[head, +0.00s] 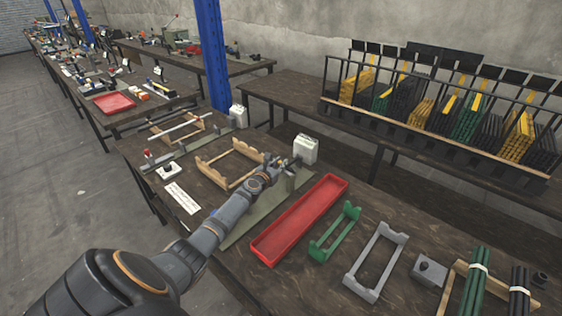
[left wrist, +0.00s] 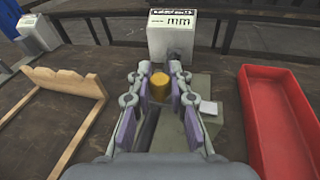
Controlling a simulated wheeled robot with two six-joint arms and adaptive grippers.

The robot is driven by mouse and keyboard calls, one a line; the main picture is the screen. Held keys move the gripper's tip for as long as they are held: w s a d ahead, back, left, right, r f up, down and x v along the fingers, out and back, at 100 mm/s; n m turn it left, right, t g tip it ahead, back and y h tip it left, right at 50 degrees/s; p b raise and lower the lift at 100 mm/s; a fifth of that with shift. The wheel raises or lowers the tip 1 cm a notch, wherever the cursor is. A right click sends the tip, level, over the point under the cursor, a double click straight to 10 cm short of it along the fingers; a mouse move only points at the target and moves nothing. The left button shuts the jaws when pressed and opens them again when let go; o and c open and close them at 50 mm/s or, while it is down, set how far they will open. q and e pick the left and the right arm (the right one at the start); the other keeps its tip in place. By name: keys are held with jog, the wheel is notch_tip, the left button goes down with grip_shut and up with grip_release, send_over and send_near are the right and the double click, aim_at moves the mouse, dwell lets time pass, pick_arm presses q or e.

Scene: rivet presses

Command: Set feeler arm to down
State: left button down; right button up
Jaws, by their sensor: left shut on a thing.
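My left gripper (head: 282,171) reaches over the grey-green base plate (head: 246,222) of a gauge station. In the left wrist view its two fingers (left wrist: 159,90) are closed on a brass-coloured cylinder (left wrist: 159,86), which looks like the grip of the feeler arm. My right gripper is not in view.
A wooden rack (head: 228,163) stands to the left of the gripper and a red tray (head: 298,217) to its right. Green (head: 335,232) and grey (head: 376,262) cradles stand farther right. A rack of rods (head: 440,105) stands on the bench behind.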

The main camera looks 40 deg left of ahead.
pick_arm(q)
jog(key=shift+a+f+n, duration=0.1)
jog(key=shift+f+n, duration=0.15)
jog(key=shift+n, duration=0.05)
dwell(0.4)
jog(key=c, duration=1.2)
grip_release()
